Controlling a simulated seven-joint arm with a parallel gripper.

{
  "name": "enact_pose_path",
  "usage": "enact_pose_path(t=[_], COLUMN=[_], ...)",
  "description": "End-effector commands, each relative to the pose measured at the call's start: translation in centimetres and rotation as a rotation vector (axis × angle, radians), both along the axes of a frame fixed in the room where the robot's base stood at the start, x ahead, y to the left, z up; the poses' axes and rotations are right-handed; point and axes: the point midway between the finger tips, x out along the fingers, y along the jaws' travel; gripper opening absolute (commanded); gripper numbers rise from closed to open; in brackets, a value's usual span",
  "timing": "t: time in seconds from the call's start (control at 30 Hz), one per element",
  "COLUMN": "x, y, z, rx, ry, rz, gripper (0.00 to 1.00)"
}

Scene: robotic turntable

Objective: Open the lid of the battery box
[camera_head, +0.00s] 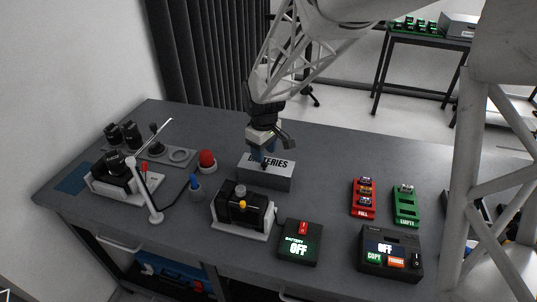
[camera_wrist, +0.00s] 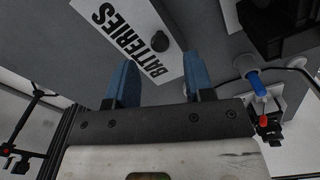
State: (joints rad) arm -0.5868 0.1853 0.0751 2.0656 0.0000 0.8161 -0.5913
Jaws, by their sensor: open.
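The battery box (camera_head: 265,183) is a grey box standing near the middle of the table. Its pale lid, printed "BATTERIES" (camera_head: 283,164), lies shut on top. In the wrist view the lid (camera_wrist: 105,14) carries a round black knob (camera_wrist: 160,41). My gripper (camera_head: 264,157) is just above the box, pointing down, and covers part of the lid and lettering in the head view. In the wrist view my gripper (camera_wrist: 157,75) has its two blue fingers spread apart, with nothing between them. The knob lies a little beyond the fingertips, apart from them. The box's inside is hidden.
A black device on a white base (camera_head: 241,210) stands in front of the box. A red dome button (camera_head: 207,160) and blue knob (camera_head: 195,187) are left. Red (camera_head: 363,198) and green (camera_head: 405,206) battery trays and two "OFF" units are right. Table behind the box is clear.

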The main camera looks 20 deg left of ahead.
Motion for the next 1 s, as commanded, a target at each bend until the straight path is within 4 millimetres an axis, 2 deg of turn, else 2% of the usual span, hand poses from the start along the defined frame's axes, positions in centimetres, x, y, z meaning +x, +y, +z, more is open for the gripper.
enact_pose_path(t=[0.1,0.33,0.77,1.0], x=[0.0,0.0,0.0,0.0], y=[0.0,0.0,0.0,0.0], z=[-1.5,-3.6,-4.1,-4.1], rx=[-0.001,-0.001,0.001,0.001], ry=[0.001,0.001,0.000,0.000], rz=[0.000,0.000,0.000,0.000], gripper=[0.48,0.48,0.48,0.11])
